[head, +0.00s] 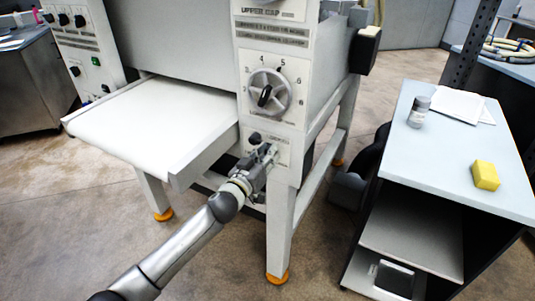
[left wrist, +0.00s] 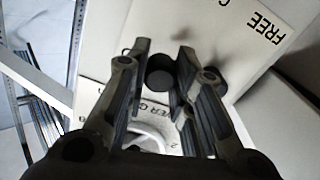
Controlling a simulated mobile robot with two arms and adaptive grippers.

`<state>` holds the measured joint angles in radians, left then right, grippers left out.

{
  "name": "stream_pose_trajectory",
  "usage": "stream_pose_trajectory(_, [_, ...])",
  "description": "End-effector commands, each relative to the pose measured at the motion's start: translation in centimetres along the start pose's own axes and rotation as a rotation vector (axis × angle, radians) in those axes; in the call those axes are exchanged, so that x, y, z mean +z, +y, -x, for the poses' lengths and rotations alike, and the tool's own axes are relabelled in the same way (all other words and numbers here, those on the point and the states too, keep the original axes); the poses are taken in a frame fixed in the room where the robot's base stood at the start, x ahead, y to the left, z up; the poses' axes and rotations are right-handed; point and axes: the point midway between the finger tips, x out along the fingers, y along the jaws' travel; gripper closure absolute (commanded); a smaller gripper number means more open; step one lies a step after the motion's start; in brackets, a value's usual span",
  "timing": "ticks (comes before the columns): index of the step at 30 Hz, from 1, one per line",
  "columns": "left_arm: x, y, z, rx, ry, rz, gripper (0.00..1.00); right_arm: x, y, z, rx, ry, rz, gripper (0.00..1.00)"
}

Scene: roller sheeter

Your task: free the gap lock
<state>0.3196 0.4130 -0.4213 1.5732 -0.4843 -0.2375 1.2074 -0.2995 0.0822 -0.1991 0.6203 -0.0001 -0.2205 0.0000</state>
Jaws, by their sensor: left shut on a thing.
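The gap lock is a small dark knob (head: 254,138) on the lower white panel of the roller sheeter, under the lower gap dial (head: 268,95). My left gripper (head: 266,153) is at this panel, with its fingers at the knob. In the left wrist view the round dark knob (left wrist: 160,72) sits between the two fingertips (left wrist: 162,70), and the gripper is shut on it. An upside-down label reading FREE shows on the panel (left wrist: 262,28) beside it. The knob's lever, if any, is hidden. My right gripper is not in view.
The sheeter's white belt table (head: 150,120) sticks out left of the panel. A sheeter leg (head: 281,230) stands below the panel.

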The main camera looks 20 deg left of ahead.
Motion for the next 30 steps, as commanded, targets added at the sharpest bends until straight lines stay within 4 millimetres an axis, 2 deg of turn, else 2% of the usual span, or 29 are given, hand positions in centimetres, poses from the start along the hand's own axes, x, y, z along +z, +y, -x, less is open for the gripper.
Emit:
stream_pose_trajectory(8, [1.3,-0.4,0.0,-0.001,-0.002,-0.148,1.00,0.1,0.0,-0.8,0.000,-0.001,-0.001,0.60])
stream_pose_trajectory(30, [4.6,-3.4,0.1,0.001,-0.003,-0.811,1.00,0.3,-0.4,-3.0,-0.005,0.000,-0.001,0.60])
